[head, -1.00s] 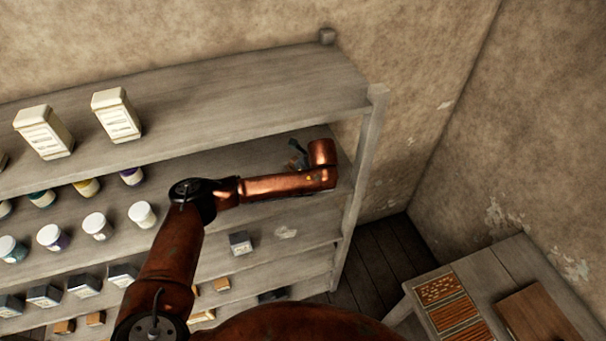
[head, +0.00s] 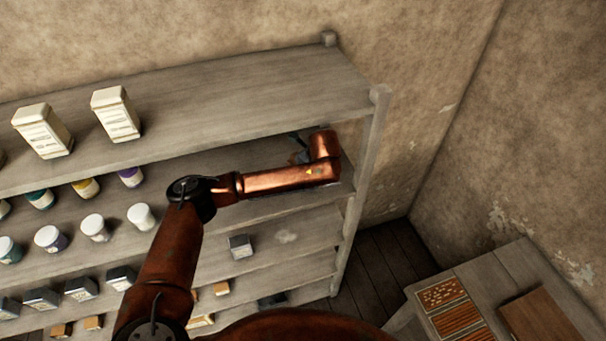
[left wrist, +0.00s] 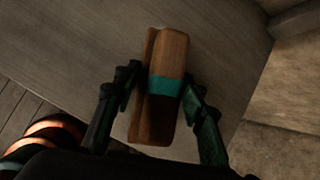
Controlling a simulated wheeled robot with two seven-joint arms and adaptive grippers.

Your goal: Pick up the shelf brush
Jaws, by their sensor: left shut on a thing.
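The shelf brush (left wrist: 170,55) shows in the left wrist view as a long wooden block with a teal band around its middle. My left gripper (left wrist: 162,90) has a finger on each side of the brush near the band and is shut on it. A grey wooden shelf board lies beneath the brush; I cannot tell whether the two touch. In the head view my left arm reaches into the right end of the shelf, and the gripper (head: 298,150) is mostly hidden behind my forearm. The brush cannot be made out there. My right gripper is not in view.
The grey shelf unit (head: 240,95) has an upper board close above my forearm and a post (head: 362,180) to its right. White boxes (head: 42,131), jars (head: 95,227) and small tins (head: 240,246) stand to the left and below. A table (head: 480,275) stands at lower right.

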